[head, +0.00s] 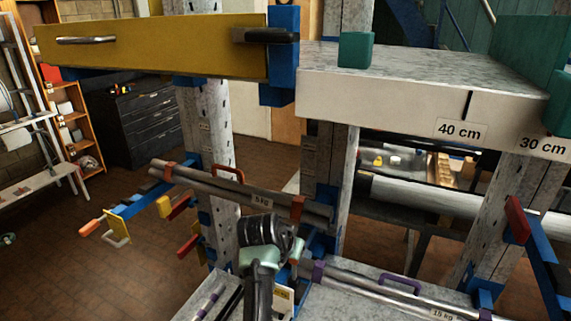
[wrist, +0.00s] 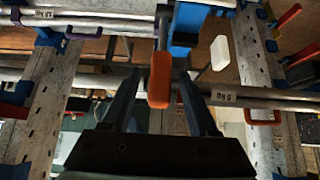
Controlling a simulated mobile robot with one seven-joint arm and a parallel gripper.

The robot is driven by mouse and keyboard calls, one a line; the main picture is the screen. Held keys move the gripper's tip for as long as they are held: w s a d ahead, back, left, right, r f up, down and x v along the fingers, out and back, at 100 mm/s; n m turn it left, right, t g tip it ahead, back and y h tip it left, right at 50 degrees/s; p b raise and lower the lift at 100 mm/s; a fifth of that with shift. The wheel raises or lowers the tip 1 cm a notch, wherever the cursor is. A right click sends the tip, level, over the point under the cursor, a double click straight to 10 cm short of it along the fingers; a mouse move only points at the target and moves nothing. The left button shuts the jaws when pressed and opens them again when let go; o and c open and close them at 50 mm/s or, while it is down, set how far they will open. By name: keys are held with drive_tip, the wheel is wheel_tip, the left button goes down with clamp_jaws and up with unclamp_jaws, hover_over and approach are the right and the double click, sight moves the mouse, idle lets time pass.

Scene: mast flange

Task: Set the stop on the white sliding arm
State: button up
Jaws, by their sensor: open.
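In the wrist view my gripper (wrist: 158,72) is open, its two dark fingers pointing up the picture. An orange grip (wrist: 159,80) shows between the fingers; I cannot tell whether it is within their reach. It hangs from a metal rod beside a blue bracket (wrist: 188,22). A white end piece (wrist: 220,52) shows to the right, beyond the right finger. I cannot tell whether it belongs to the white sliding arm, and no stop is clearly seen. In the head view a blue arm (head: 137,206) with an orange end (head: 91,227) juts out left; my fingers are hidden there.
A grey bar pair marked 5 kg (head: 262,201) crosses the uprights. A bar marked 15 kg (head: 395,298) lies at lower right. A yellow drawer-like beam (head: 160,50) and a shelf marked 40 cm (head: 400,110) overhang. The brick floor (head: 70,275) at left is open.

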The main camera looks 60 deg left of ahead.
drive_tip(key=b+v, duration=0.2)
drive_tip(key=v, duration=0.7)
idle(0.4)
